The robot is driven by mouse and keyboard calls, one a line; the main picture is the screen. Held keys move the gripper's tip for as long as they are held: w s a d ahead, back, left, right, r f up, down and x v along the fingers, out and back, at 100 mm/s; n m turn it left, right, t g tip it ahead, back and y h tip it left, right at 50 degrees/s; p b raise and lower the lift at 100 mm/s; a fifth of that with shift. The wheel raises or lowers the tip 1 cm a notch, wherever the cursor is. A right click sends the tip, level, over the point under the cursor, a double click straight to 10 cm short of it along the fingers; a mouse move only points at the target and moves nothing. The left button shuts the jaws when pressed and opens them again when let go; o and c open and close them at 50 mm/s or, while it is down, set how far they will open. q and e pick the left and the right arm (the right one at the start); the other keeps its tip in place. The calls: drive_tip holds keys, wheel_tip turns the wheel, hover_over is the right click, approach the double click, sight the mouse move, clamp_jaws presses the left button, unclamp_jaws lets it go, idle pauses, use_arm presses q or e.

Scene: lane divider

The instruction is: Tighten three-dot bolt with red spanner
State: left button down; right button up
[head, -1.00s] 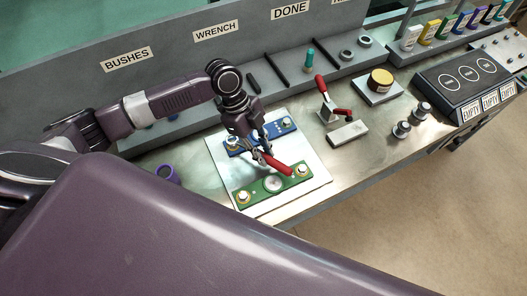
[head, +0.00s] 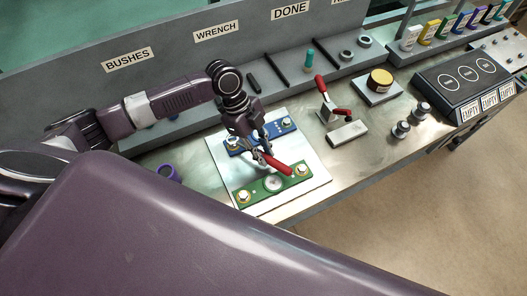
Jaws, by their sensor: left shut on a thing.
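My left gripper (head: 261,143) is shut on the red spanner (head: 279,168), whose red handle points to the lower right, over the gap between two plates. The spanner's head appears to lie toward the left bolt (head: 233,141) of the blue plate; the gripper partly hides that area, and I cannot tell whether the head is seated on the bolt. The blue plate (head: 268,132) also has a right bolt (head: 286,122), with small pale marks near it. The marks are too small to count, so I cannot tell which bolt is the three-dot one. My right gripper is not in view.
A green plate (head: 272,193) with bolts at both ends lies in front on the white board (head: 312,182). A red-handled toggle clamp (head: 325,102) stands to the right, and a purple ring (head: 167,173) to the left. The bench front right of the board is clear.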

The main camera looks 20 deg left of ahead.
use_arm(q)
drive_tip(key=shift+f+b, duration=0.4)
drive_tip(key=shift+f, duration=0.7)
idle(1.1)
drive_tip(key=c, duration=2.4)
unclamp_jaws()
clamp_jaws()
drive_tip(key=shift+s, duration=0.1)
drive_tip(key=shift+s+a+m+g+y, duration=0.15)
drive_tip(key=shift+s+a+m+g, duration=0.15)
drive_tip(key=shift+s+m, duration=0.55)
drive_tip(key=shift+s+a+m+g+y, duration=0.15)
drive_tip(key=shift+s+a+m+g, duration=0.15)
drive_tip(key=shift+s+m, duration=0.5)
drive_tip(key=shift+s+a+m+g+y, duration=0.15)
drive_tip(key=shift+s+a+m+g, duration=0.2)
drive_tip(key=shift+s+m, duration=0.3)
drive_tip(key=shift+s+a+m+g+y, duration=0.15)
drive_tip(key=shift+s+a+m, duration=0.3)
drive_tip(key=shift+m, duration=0.35)
